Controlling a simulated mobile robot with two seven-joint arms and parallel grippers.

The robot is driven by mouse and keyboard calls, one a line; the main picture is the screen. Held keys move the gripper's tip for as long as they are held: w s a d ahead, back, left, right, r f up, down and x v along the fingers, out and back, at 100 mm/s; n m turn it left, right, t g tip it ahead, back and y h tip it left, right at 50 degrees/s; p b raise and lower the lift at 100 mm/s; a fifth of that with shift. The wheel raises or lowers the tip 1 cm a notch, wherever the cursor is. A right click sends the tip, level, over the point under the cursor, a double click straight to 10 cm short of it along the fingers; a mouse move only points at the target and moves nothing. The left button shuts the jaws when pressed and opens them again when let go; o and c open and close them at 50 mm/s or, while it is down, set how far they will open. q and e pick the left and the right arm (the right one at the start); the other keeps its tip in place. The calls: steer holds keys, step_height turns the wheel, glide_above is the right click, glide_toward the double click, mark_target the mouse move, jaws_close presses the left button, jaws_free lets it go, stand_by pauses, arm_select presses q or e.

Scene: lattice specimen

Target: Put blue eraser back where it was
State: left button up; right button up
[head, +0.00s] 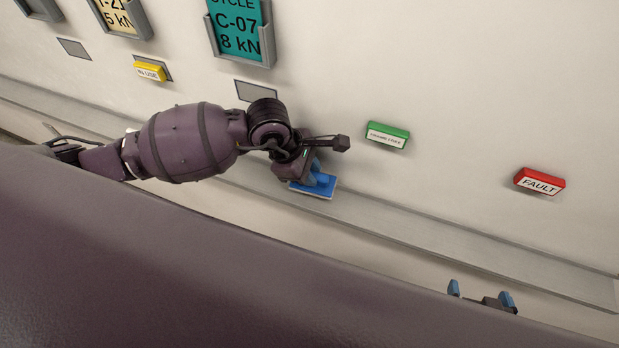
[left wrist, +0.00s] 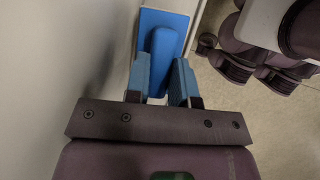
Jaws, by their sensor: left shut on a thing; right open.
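The blue eraser (head: 312,192) is in the jaws of my left gripper (head: 318,176), close to the pale wall board and over the grey ledge in the head view. I cannot tell whether it touches the ledge. In the left wrist view the eraser (left wrist: 162,58), a blue block on a flat blue plate, sits between the two blue fingers (left wrist: 160,82). My right gripper (head: 481,296) is open and empty, low in the head view, below the ledge.
The grey ledge (head: 420,232) runs along the board. A green magnet (head: 388,134), a red FAULT magnet (head: 540,181) and a yellow IN USE magnet (head: 150,71) are on the board. A teal card (head: 238,30) sits in a holder. An empty grey rectangle (head: 256,92) is below it.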

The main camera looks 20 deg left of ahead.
arm_select(q)
steer(key=shift+w+f, duration=0.15)
steer(key=shift+f, duration=1.95)
steer(key=shift+f, duration=0.15)
steer(key=o, duration=0.8)
steer(key=v, duration=0.3)
steer(key=d+v, duration=0.1)
steer(key=v, duration=0.6)
steer(key=shift+r, duration=0.6)
